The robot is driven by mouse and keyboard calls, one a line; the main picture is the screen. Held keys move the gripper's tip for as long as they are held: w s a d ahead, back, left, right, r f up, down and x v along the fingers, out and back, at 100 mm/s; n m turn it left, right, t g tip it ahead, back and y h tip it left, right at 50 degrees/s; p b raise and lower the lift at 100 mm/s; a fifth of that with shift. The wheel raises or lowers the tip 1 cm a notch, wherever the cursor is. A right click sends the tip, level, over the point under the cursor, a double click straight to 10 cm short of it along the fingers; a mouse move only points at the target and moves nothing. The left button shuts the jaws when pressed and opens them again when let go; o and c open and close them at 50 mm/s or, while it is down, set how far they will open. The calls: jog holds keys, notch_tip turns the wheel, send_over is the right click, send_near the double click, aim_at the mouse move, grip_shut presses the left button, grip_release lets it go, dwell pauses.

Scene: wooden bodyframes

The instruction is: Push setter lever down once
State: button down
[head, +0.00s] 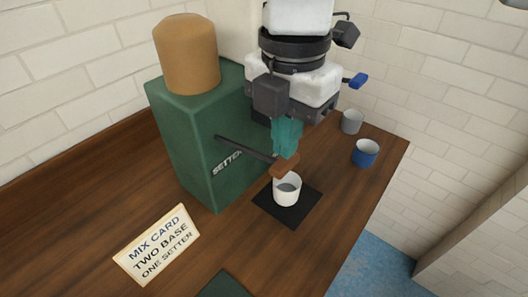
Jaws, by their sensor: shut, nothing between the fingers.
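The setter (188,150) is a green box with a tan cylinder (187,55) on top and the word SETTER on its side. Its dark lever (245,148) sticks out to the right and slopes down to a brown end pad (287,165). My gripper (286,150) is shut and empty, with teal fingers pointing down just above the pad. I cannot tell whether the fingertips touch it. A white cup (287,192) stands upright below the pad on a black mat (294,216); the pad hides part of its rim.
A card (157,245) on the wooden counter (90,200) reads MIX CARD, TWO BASE, ONE SETTER. A blue cup (365,153) and a grey cup (351,121) stand at the right. A dark green item (223,286) lies at the front edge. The counter right of the mat is clear.

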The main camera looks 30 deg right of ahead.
aim_at(284, 164)
jog(key=shift+f+b, duration=3.1)
jog(key=shift+f, duration=0.1)
jog(key=shift+r, duration=0.1)
jog(key=shift+r+p, duration=1.4)
jog(key=shift+r, duration=1.8)
jog(key=shift+r, duration=0.1)
jog(key=shift+r+p, duration=1.3)
jog(key=shift+r, duration=1.1)
